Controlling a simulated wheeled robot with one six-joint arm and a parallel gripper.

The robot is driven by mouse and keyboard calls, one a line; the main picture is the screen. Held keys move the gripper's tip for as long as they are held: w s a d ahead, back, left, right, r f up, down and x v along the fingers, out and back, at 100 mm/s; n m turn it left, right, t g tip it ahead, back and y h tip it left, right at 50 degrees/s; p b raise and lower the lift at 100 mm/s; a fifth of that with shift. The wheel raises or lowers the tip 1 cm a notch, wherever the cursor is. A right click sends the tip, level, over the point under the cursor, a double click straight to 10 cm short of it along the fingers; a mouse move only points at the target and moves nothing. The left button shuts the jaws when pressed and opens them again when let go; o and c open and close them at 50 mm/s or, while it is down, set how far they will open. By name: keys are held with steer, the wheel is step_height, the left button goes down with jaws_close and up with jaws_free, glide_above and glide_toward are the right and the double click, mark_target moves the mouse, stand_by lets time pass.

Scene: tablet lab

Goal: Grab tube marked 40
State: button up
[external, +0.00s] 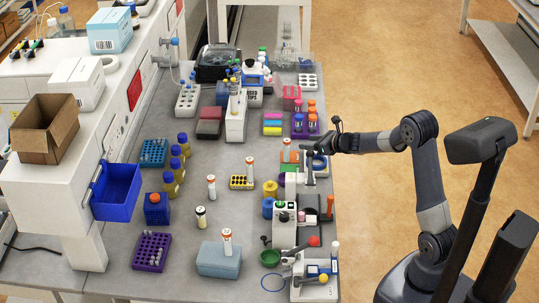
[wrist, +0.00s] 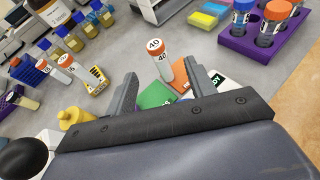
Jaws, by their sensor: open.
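The tube marked 40 (wrist: 160,68) is white with an orange-red cap; the number shows on its cap and side. It appears upright in the wrist view, near the orange and green cards. A white tube with an orange cap (external: 286,147), left of my gripper in the external view, looks like the same one. My gripper (wrist: 162,74) is open and empty, its dark fingers pointing toward the tube, one on each side in the picture. I cannot tell how much distance is left. My gripper (external: 312,146) hangs over the bench's right edge in the external view.
Other orange-capped white tubes (wrist: 69,63) stand to the left, by a yellow rack (wrist: 97,80). A purple rack with orange- and blue-capped tubes (wrist: 237,42) is at the upper right. A yellow object (wrist: 72,117) is near the left finger. Grey bench shows behind the tube.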

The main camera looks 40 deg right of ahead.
mark_target(289, 141)
steer(key=shift+d+f, duration=0.1)
steer(key=shift+f, duration=0.1)
steer(key=p+x, duration=0.1)
steer(key=x, duration=0.2)
steer(key=p+x, duration=0.1)
steer(key=x, duration=0.2)
steer(key=a+p+x, duration=0.1)
steer(key=x, duration=0.2)
steer(key=shift+w+r+p, duration=0.1)
steer(key=shift+w+p, duration=0.1)
steer(key=shift+p, duration=0.1)
steer(key=shift+w+a+f, duration=0.1)
steer(key=shift+w+f, duration=0.2)
steer(key=shift+w, duration=0.2)
steer(key=c, duration=1.1)
